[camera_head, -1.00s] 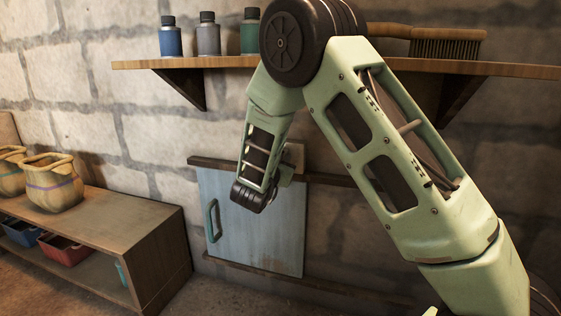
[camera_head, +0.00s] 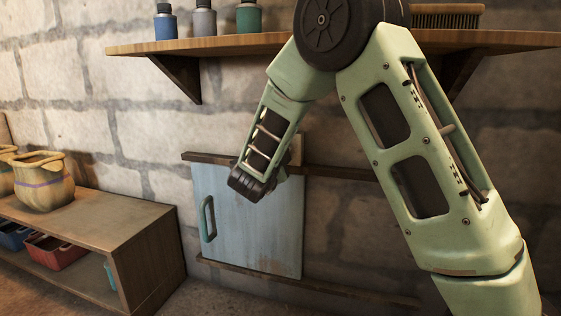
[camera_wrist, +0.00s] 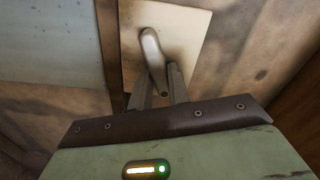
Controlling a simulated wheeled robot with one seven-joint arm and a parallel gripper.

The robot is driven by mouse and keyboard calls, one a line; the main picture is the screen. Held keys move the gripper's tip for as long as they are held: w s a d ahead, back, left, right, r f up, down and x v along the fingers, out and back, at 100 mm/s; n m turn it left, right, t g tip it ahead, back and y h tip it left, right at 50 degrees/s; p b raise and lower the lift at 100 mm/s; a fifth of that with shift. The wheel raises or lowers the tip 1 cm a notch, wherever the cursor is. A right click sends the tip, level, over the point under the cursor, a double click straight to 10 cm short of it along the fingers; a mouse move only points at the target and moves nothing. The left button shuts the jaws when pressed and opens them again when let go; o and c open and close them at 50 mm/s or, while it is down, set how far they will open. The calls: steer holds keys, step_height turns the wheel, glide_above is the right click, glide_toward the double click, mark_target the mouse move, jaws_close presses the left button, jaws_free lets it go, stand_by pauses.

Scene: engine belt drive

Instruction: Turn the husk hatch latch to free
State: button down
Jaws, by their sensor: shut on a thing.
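The husk hatch is a light blue panel (camera_head: 250,225) set low on the stone wall, with a green handle (camera_head: 208,219) at its left side. In the wrist view, the latch is a metal lever (camera_wrist: 153,55) on a pale square plate (camera_wrist: 186,28) beside the blue panel (camera_wrist: 45,45). The lever lies tilted, its lower end toward the lower right. My gripper (camera_wrist: 160,88) is shut on the lever, one finger on each side. In the head view my arm hides the latch, and only part of the plate (camera_head: 297,148) shows.
Wooden rails (camera_head: 340,171) run above and below the hatch. A shelf (camera_head: 230,45) with several bottles and a brush (camera_head: 447,16) is above, close to my arm. A low bench (camera_head: 110,225) with sacks (camera_head: 44,182) and bins (camera_head: 55,250) stands at the left.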

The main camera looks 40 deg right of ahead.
steer(key=shift+a+f+m+b, duration=0.1)
steer(key=shift+f+m+b, duration=0.1)
steer(key=shift+m+b, duration=0.7)
steer(key=shift+f+m+b, duration=0.15)
steer(key=shift+m+b, duration=0.65)
steer(key=shift+m, duration=0.1)
steer(key=c, duration=1.4)
jaws_free()
steer(key=shift+r, duration=0.1)
steer(key=shift+p+v, duration=3.05)
steer(key=shift+v, duration=5.65)
